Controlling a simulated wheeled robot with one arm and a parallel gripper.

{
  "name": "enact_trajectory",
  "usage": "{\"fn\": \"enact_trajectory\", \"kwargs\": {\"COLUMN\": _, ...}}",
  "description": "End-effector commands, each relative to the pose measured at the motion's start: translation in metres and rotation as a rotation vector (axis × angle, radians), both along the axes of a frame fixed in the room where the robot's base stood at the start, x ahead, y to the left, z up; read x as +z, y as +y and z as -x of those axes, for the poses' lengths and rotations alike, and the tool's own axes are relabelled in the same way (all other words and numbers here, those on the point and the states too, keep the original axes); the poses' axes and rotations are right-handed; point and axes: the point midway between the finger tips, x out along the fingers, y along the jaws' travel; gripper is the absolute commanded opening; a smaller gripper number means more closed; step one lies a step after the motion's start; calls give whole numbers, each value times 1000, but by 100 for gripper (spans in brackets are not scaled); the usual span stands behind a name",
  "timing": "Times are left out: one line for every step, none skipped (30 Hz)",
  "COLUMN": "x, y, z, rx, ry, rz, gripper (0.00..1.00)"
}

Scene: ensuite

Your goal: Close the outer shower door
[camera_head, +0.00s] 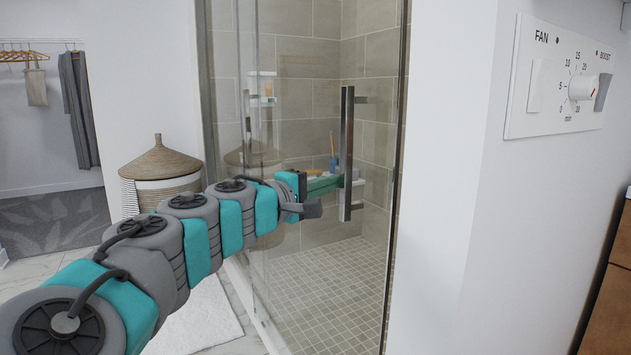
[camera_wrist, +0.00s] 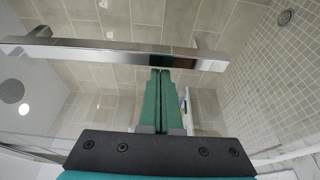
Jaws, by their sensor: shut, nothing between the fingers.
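The glass shower door (camera_head: 300,240) has a vertical metal bar handle (camera_head: 347,135). In the wrist view the same handle (camera_wrist: 100,50) runs across the picture, just beyond my fingertips. My gripper (camera_head: 337,182) is shut and empty, its green fingers together. The fingertips are at the left side of the handle's lower half, not around it; I cannot tell whether they touch. How far the door stands open is unclear.
A white wall (camera_head: 445,130) with a fan control panel (camera_head: 560,80) stands close on the right. A wicker basket (camera_head: 160,170) is at the back left. A white bath mat (camera_head: 205,320) lies outside the shower. The tiled shower floor (camera_head: 335,285) looks clear.

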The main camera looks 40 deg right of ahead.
Motion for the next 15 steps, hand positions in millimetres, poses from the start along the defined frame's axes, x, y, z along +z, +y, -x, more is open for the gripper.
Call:
{"fn": "enact_trajectory", "kwargs": {"x": 0, "y": 4, "z": 9, "rx": 3, "ry": -3, "rz": 2, "gripper": 0}}
{"fn": "enact_trajectory", "kwargs": {"x": 0, "y": 5, "z": 14, "rx": 3, "ry": -4, "rz": 2, "gripper": 0}}
{"fn": "enact_trajectory", "kwargs": {"x": 0, "y": 7, "z": 21, "rx": 3, "ry": -4, "rz": 1, "gripper": 0}}
{"fn": "enact_trajectory", "kwargs": {"x": 0, "y": 8, "z": 24, "rx": 3, "ry": -4, "rz": 1, "gripper": 0}}
{"fn": "enact_trajectory", "kwargs": {"x": 0, "y": 9, "z": 28, "rx": 4, "ry": -3, "rz": 0, "gripper": 0}}
{"fn": "enact_trajectory", "kwargs": {"x": 0, "y": 10, "z": 31, "rx": 5, "ry": -2, "rz": 0, "gripper": 0}}
{"fn": "enact_trajectory", "kwargs": {"x": 0, "y": 11, "z": 34, "rx": 5, "ry": -2, "rz": 0, "gripper": 0}}
{"fn": "enact_trajectory", "kwargs": {"x": 0, "y": 11, "z": 36, "rx": 5, "ry": -1, "rz": 0, "gripper": 0}}
{"fn": "enact_trajectory", "kwargs": {"x": 0, "y": 12, "z": 38, "rx": 6, "ry": -1, "rz": 1, "gripper": 0}}
{"fn": "enact_trajectory", "kwargs": {"x": 0, "y": 13, "z": 40, "rx": 6, "ry": -1, "rz": 1, "gripper": 0}}
{"fn": "enact_trajectory", "kwargs": {"x": 0, "y": 13, "z": 41, "rx": 6, "ry": -2, "rz": 1, "gripper": 0}}
{"fn": "enact_trajectory", "kwargs": {"x": 1, "y": 14, "z": 42, "rx": 6, "ry": -2, "rz": 1, "gripper": 0}}
{"fn": "enact_trajectory", "kwargs": {"x": 1, "y": 14, "z": 43, "rx": 6, "ry": -2, "rz": 1, "gripper": 0}}
{"fn": "enact_trajectory", "kwargs": {"x": 1, "y": 14, "z": 44, "rx": 5, "ry": -2, "rz": 1, "gripper": 0}}
{"fn": "enact_trajectory", "kwargs": {"x": 1, "y": 14, "z": 45, "rx": 4, "ry": -1, "rz": 1, "gripper": 0}}
